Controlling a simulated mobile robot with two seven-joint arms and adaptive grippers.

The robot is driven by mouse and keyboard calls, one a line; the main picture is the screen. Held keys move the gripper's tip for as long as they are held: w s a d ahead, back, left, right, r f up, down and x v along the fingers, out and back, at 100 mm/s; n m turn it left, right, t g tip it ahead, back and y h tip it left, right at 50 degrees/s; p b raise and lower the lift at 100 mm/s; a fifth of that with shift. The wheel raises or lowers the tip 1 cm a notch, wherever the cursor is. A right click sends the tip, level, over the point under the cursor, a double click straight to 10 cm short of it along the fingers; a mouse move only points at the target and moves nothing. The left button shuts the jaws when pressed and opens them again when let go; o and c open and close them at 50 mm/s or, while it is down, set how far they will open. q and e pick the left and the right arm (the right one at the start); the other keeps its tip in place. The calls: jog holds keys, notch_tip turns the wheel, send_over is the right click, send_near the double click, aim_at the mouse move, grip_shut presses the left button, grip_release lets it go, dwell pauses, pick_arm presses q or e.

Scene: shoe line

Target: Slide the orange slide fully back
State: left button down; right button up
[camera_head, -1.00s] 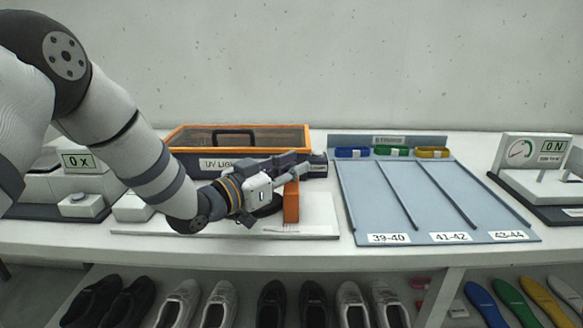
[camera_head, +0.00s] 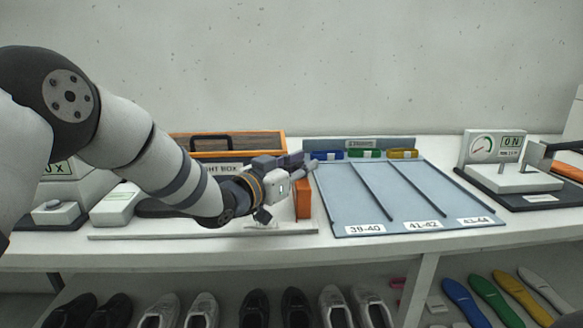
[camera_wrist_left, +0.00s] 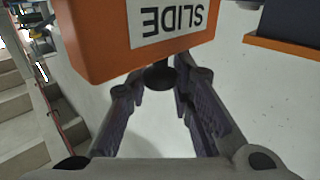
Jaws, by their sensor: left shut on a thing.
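The orange slide (camera_head: 303,199) is an upright block near the right end of a long white base plate (camera_head: 130,236). In the left wrist view the slide (camera_wrist_left: 95,45) fills the top and carries an upside-down "SLIDE" label. My left gripper (camera_head: 301,164) reaches over from the left, at the top of the slide. In the left wrist view its fingers close around a dark knob (camera_wrist_left: 159,76) on the slide. The gripper partly hides the slide in the head view. My right gripper is not in view.
Just right of the slide lies the blue sorting tray (camera_head: 335,205) with size lanes. A gauge device (camera_head: 497,147) stands farther right. Shoes and coloured insoles sit on the shelf below.

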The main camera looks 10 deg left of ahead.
pick_arm(q)
jog(key=shift+d+f, duration=0.1)
jog(key=shift+d, duration=0.1)
jog(key=c, duration=1.8)
grip_release()
jog(key=o, duration=0.4)
jog(key=shift+d, duration=0.15)
jog(key=shift+c, duration=0.2)
jog(key=shift+s+a, duration=0.2)
jog(key=shift+a, duration=0.05)
jog(key=v, duration=1.1)
jog(key=shift+s, duration=0.25)
